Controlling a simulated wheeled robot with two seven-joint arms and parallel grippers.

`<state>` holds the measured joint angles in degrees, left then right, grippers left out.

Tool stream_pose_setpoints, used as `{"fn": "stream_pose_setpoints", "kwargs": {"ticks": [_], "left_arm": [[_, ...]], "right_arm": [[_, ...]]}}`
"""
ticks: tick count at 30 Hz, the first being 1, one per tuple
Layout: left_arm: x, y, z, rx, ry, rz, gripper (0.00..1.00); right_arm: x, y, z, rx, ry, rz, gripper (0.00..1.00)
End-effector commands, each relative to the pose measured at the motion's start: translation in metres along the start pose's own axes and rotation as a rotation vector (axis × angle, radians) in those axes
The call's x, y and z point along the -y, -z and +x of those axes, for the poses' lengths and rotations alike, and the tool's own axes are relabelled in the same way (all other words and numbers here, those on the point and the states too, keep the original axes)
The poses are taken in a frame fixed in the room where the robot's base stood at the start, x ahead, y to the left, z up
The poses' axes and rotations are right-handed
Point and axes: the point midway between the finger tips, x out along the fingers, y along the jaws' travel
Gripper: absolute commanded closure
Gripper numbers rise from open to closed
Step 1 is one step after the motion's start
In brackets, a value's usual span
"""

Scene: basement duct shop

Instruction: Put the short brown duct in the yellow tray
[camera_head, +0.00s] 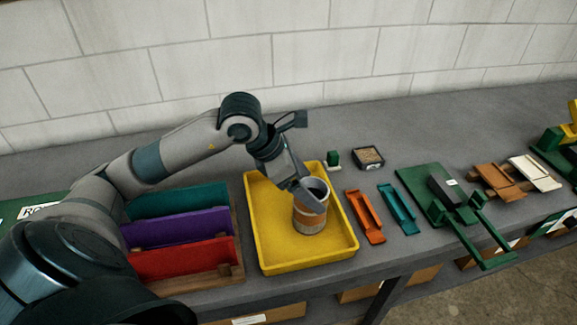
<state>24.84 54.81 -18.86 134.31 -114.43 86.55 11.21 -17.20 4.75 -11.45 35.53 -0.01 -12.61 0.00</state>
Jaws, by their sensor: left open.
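The short brown duct (309,216), a round piece with a brown band and greyish ends, stands upright inside the yellow tray (273,262), toward the tray's right side. My left gripper (312,196) reaches down from above and is open at the duct's top. A finger overlaps the duct's upper part in the picture; I cannot tell whether it touches. Part of the duct's rim is hidden behind the gripper. My right gripper is out of view.
Teal, purple and red pieces (180,230) lie in a wooden rack left of the tray. Orange (364,217) and teal (398,208) channels lie to its right, then a green tool (440,195). A small dark box (368,157) and a green block (334,158) sit behind.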

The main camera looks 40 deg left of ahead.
Motion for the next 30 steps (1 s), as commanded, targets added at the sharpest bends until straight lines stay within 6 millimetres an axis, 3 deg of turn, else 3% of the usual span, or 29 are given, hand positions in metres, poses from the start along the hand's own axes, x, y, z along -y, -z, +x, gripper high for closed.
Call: {"fn": "stream_pose_setpoints", "kwargs": {"ticks": [15, 21, 30], "left_arm": [[-0.001, 0.001, -0.084, 0.0, -0.004, 0.002, 0.21], [0.0, 0.0, -0.099, -0.001, -0.001, 0.001, 0.21], [0.001, 0.0, -0.1, -0.001, 0.0, 0.001, 0.21]], "right_arm": [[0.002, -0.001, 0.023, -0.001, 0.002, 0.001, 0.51], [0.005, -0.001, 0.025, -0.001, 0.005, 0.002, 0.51], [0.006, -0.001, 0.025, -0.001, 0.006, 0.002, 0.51]]}}
